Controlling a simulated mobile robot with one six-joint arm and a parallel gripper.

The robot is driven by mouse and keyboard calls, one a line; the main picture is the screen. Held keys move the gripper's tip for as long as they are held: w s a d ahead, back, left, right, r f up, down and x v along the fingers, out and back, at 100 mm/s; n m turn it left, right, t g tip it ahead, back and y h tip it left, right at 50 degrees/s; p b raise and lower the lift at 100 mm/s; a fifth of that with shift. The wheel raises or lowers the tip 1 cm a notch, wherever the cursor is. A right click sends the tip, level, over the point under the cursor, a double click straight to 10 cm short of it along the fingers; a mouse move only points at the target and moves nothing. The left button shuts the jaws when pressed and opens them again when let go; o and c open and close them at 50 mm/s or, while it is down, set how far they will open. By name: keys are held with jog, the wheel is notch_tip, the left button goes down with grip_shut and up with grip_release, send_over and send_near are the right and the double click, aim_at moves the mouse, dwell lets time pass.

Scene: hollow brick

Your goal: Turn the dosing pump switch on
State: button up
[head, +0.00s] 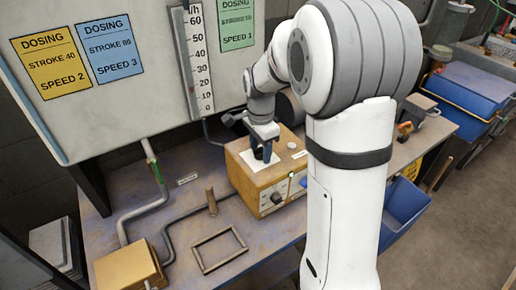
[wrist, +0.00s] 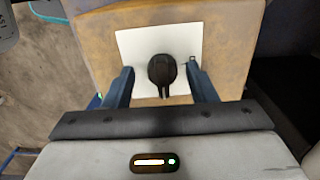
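The dosing pump is a worn yellow-brown box (head: 248,178) on the bench in the head view. Its top (wrist: 225,60) fills the upper middle of the wrist view. A white plate (wrist: 135,45) lies on the top, with a black round knob with a short pointer (wrist: 162,71) on it, apparently the switch. My gripper (wrist: 160,76) is open, one finger on each side of the knob, with gaps visible on both sides. In the head view my gripper (head: 264,150) is over the white plate and hides the knob. The pump's front has a dark dial (head: 277,198).
A wall panel carries yellow (head: 52,63), blue (head: 109,50) and green (head: 237,22) dosing cards beside a scale (head: 198,60). A rectangular frame (head: 218,250), a short peg (head: 211,201) and pipes stand left of the pump. A blue bin (head: 403,205) is at the right.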

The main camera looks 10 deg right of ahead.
aim_at(260, 149)
jog(key=shift+w+r, duration=0.1)
jog(key=shift+r, duration=0.4)
notch_tip(260, 149, up, 6)
jog(key=shift+r, duration=0.4)
jog(key=shift+s, duration=0.25)
jog(key=s+f+n+t, duration=0.1)
jog(key=s+n+t, duration=0.1)
jog(key=s+n, duration=1.2)
jog(key=s, duration=0.6)
jog(key=shift+s+a+f+n+t, duration=0.2)
jog(key=shift+s+a+n+t, duration=0.1)
jog(key=shift+s+t, duration=0.1)
